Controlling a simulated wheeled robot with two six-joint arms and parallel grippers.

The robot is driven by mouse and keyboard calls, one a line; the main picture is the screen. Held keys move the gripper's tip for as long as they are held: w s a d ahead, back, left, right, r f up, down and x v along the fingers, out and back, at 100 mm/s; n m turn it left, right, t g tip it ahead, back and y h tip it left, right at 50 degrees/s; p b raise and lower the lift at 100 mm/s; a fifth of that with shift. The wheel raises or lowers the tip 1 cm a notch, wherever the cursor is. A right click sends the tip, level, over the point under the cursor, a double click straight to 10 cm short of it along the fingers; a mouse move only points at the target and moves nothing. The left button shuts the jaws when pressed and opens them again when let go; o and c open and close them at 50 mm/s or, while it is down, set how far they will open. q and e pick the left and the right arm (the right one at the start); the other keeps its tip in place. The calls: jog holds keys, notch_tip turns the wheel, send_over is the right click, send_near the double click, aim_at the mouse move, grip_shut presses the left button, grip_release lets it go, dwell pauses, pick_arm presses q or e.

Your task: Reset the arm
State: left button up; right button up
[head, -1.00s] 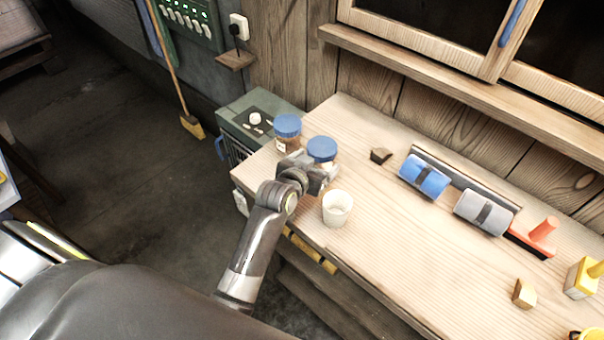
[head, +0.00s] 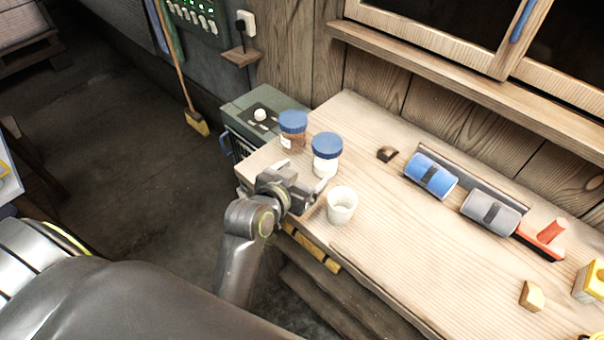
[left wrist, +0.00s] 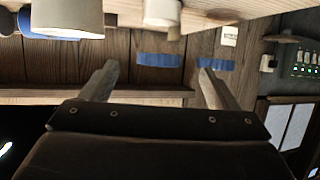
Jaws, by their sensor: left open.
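My left gripper (head: 306,190) is open and empty over the workbench's left front edge, just in front of a blue-lidded jar with white contents (head: 326,158) and left of a white cup (head: 341,206). In the left wrist view its two spread fingers (left wrist: 158,82) show with nothing between them. That view is upside down, with blue lids (left wrist: 158,60) beyond the fingertips and the cup (left wrist: 68,18) at the upper left. My right gripper is not in view.
A blue-lidded brown jar (head: 292,131) stands behind the first. Along the workbench (head: 400,255) lie a dark block (head: 387,154), a blue roll (head: 430,176), a grey roll (head: 489,212) and an orange-handled tool (head: 546,240). A broom (head: 196,122) leans at left. The bench middle is clear.

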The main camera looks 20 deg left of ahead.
pick_arm(q)
jog(key=s+a+f+n+g+y, duration=0.1)
jog(key=s+a+f+g, duration=0.25)
jog(key=s, duration=0.45)
jog(key=s+a+f+g+y, duration=0.1)
jog(key=s+a+f+g, duration=0.25)
jog(key=s, duration=0.55)
jog(key=s+a+f+n+g+y, duration=0.1)
jog(key=s+a+f+g+y, duration=0.15)
jog(key=s+a, duration=0.4)
notch_tip(320, 180, down, 27)
jog(key=s+g+h+b, duration=0.1)
jog(key=s+g+h, duration=0.1)
jog(key=s+d+f+b, duration=0.1)
jog(key=s+f, duration=1.3)
jog(key=f, duration=0.2)
jog(key=shift+s+d+g, duration=0.25)
jog(key=shift+d+g, duration=0.1)
jog(key=shift+d, duration=0.05)
